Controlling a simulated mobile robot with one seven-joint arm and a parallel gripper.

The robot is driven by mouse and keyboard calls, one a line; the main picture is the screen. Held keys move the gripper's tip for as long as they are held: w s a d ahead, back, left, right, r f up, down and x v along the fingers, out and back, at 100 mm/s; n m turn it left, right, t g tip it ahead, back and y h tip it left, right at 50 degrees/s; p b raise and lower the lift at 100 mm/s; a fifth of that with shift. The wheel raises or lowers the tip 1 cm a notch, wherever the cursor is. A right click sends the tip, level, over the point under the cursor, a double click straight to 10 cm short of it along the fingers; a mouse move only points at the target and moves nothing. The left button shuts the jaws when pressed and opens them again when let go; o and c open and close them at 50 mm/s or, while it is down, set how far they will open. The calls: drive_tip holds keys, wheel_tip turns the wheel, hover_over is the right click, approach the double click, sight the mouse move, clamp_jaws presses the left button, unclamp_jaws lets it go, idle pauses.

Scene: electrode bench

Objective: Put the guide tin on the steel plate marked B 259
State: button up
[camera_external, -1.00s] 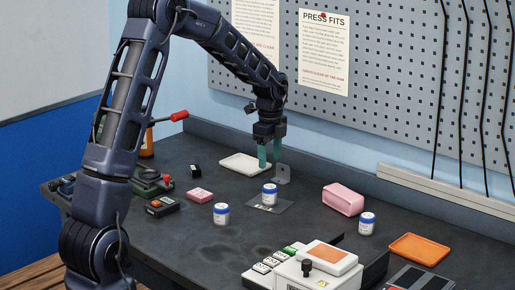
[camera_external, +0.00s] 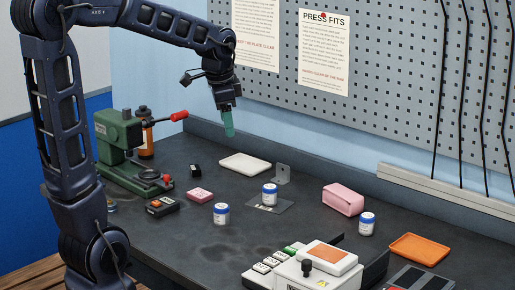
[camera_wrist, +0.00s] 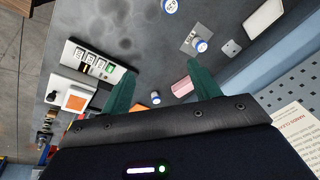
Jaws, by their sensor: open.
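I cannot read which is the guide tin, nor the plate's marking. In the wrist view the tin on the plate (camera_wrist: 201,46) and the plate (camera_wrist: 187,41) lie beyond my fingers. My gripper (camera_external: 228,128) is open and empty, raised above the bench's back edge, apart from every tin.
A white tray (camera_external: 245,163) lies behind the plate. Pink blocks (camera_external: 343,199), an orange tray (camera_external: 419,249) and a pale machine (camera_external: 315,272) are around it. A green press (camera_external: 122,135) with a red-handled lever stands at left. A pegboard rises behind.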

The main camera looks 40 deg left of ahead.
drive_tip(key=s+d+n+t, duration=0.2)
drive_tip(key=s+n, duration=0.5)
drive_tip(key=s, duration=1.4)
drive_tip(key=shift+d+r+n, duration=0.15)
drive_tip(key=shift+n, duration=0.15)
